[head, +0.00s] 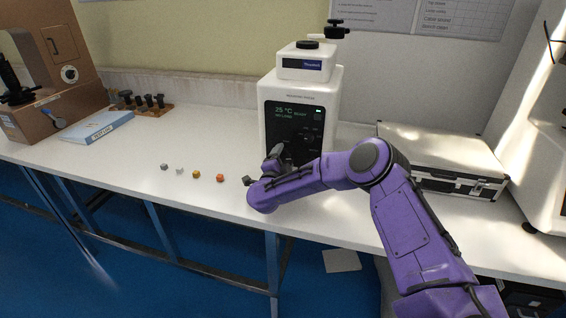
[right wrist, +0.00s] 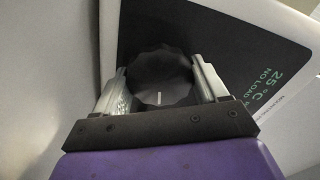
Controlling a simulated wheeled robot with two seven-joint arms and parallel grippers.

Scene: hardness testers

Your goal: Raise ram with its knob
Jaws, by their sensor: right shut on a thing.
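The white hardness tester (head: 300,88) stands on the bench with a dark front panel reading 25 °C and NO LOAD. In the right wrist view its panel (right wrist: 235,50) shows tilted. A round black knob (right wrist: 160,80) with a scalloped edge and a small white mark sits between the fingers of my right gripper (right wrist: 162,88). The fingers are shut on it, one on each side. In the head view my right gripper (head: 272,158) is at the lower front of the tester, and my purple arm hides the knob. The ram cannot be made out. My left gripper is not in view.
Several small cubes, among them an orange one (head: 220,178), lie in a row left of my gripper. A silver-edged case (head: 440,155) stands right of the tester. A blue-white book (head: 97,127), a rack of dark pieces (head: 145,103) and a brown machine (head: 55,60) stand at left.

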